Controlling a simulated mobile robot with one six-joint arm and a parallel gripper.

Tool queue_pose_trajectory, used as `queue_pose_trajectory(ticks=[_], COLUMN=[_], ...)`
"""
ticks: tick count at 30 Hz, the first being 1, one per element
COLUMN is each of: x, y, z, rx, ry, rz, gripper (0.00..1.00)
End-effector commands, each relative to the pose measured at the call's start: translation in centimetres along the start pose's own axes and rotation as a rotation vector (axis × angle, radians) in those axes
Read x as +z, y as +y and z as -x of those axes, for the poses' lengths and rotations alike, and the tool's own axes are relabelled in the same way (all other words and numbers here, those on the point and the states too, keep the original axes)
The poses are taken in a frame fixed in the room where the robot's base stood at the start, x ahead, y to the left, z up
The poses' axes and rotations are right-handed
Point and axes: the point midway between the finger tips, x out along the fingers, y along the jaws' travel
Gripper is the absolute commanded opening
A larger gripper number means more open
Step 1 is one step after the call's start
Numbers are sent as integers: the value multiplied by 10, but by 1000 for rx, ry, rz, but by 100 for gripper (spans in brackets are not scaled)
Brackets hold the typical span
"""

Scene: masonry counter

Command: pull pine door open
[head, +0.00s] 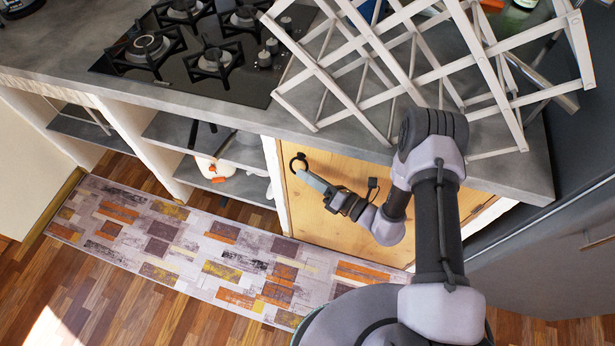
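The pine door (325,226) is a light wooden panel under the right part of the counter, and it looks closed. A dark ring pull (298,162) shows near its upper left corner. My gripper (312,180) is in front of the door, with its fingers pointing up and left at the ring. The fingertips are at or very near the ring's lower edge; I cannot tell whether they touch it. The fingers look close together, but any gap is too small to make out. My arm hides the door's right part.
A white lattice rack (440,75) stands on the grey counter (240,112) above the door. A gas hob (215,45) is to its left. Open shelves (170,128) adjoin the door on the left. A patterned rug (200,250) covers the floor in front.

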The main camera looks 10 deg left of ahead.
Motion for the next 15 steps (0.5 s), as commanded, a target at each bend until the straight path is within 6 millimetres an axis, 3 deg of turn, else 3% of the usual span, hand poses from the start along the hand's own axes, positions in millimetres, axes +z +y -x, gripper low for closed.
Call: queue_pose_trajectory(ticks=[10,15], x=[0,0], y=[1,0], z=[-6,-6], rx=[0,0], ry=[0,0], rz=[0,0], gripper=[30,0])
